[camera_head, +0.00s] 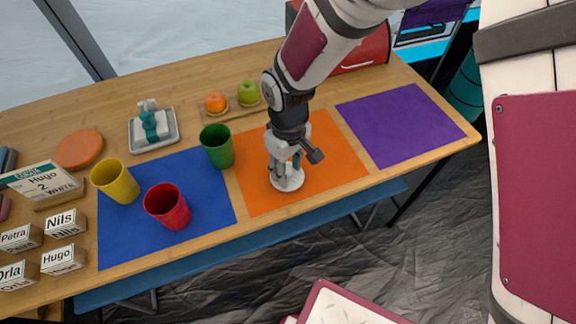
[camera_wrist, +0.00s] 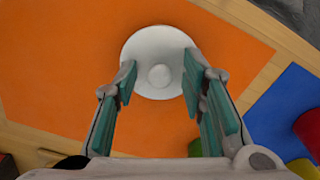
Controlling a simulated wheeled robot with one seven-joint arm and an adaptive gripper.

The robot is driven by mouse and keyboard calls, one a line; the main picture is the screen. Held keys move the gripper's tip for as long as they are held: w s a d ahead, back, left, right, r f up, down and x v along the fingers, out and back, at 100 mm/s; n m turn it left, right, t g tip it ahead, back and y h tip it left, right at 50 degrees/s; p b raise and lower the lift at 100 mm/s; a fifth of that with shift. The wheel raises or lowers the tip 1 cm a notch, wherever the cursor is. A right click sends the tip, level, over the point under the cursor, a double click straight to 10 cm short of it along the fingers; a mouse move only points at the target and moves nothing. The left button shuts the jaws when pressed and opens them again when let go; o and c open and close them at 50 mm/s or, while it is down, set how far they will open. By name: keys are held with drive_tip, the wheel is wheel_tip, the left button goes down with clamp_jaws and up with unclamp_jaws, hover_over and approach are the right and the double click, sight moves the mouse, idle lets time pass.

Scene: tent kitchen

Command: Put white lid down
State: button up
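The white lid (camera_head: 288,182) is round with a small knob and lies on the orange mat (camera_head: 327,143) near the table's front edge. The wrist view shows the lid (camera_wrist: 157,45) from above, its knob between my fingers with a gap on both sides. My gripper (camera_head: 284,170) points down right over the lid. In the wrist view, my gripper (camera_wrist: 160,72) is open, with green-padded fingers wide apart. Whether the fingertips touch the lid's top cannot be told.
A green cup (camera_head: 217,147) stands just left of the orange mat. Red (camera_head: 167,207) and yellow (camera_head: 115,182) cups stand on or by the blue mat (camera_head: 205,208). A board with fruit (camera_head: 236,113) lies behind. The purple mat (camera_head: 401,125) on the right is bare.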

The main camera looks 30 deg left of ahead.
sight(288, 171)
drive_tip(key=shift+r, duration=0.1)
wheel_tip(288, 171, up, 12)
drive_tip(key=p, duration=0.1)
idle(0.4)
drive_tip(key=shift+r, duration=0.1)
drive_tip(key=d+r+m, duration=0.2)
drive_tip(key=d+r, duration=0.3)
drive_tip(key=d, duration=0.3)
drive_tip(key=d+r+m+t, duration=0.1)
drive_tip(key=d+r+m, duration=0.1)
drive_tip(key=d+r, duration=0.35)
drive_tip(key=d+r+m, duration=0.3)
drive_tip(key=d, duration=0.6)
drive_tip(key=s+d+r+m+t, duration=0.1)
drive_tip(key=s+d+m, duration=0.6)
drive_tip(key=s+d, duration=0.7)
drive_tip(key=shift+s+d+r, duration=0.3)
drive_tip(key=shift+d+r, duration=0.25)
drive_tip(key=shift+d, duration=0.1)
